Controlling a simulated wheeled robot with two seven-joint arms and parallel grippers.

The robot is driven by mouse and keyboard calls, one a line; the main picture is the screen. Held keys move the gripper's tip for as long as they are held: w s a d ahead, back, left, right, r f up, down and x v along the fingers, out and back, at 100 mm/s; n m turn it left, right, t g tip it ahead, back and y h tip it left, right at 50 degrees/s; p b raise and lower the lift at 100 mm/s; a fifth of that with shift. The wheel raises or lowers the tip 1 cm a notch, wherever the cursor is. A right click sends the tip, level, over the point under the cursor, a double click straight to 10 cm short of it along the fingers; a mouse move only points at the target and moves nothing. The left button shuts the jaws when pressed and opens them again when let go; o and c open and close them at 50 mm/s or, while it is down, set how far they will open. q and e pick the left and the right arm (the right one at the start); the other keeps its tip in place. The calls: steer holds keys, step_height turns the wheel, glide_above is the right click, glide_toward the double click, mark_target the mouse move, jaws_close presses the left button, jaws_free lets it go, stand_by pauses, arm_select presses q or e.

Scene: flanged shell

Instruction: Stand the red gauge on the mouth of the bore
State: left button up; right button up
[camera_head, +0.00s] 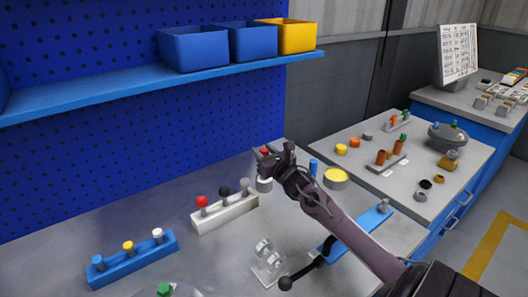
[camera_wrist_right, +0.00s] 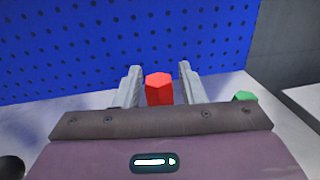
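The red gauge (camera_wrist_right: 159,89) is a red hexagonal piece that stands between the two fingers of my right gripper (camera_wrist_right: 160,76) in the wrist view. A narrow gap shows on each side of it, so the fingers look open around it. In the head view my right gripper (camera_head: 268,152) is over the back of the bench, with a bit of red between its fingers. A pale grey cylinder (camera_head: 265,184) shows just below; I cannot tell whether it is the bore or whether the gauge touches it. The gauge's lower end is hidden. My left gripper is not in view.
A white block (camera_head: 225,212) with red, black and grey knobs stands left of the gripper. A blue block (camera_head: 133,260) with small knobs is further left. A grey bracket (camera_head: 267,262) and a black-knobbed lever (camera_head: 285,283) lie in front.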

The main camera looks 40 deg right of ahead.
steer(key=shift+o, duration=0.7)
steer(key=shift+r, duration=0.1)
steer(key=shift+s, duration=0.1)
steer(key=shift+s+a, duration=0.1)
steer(key=shift+s, duration=0.25)
steer(key=b+v, duration=0.1)
steer(key=v, duration=1)
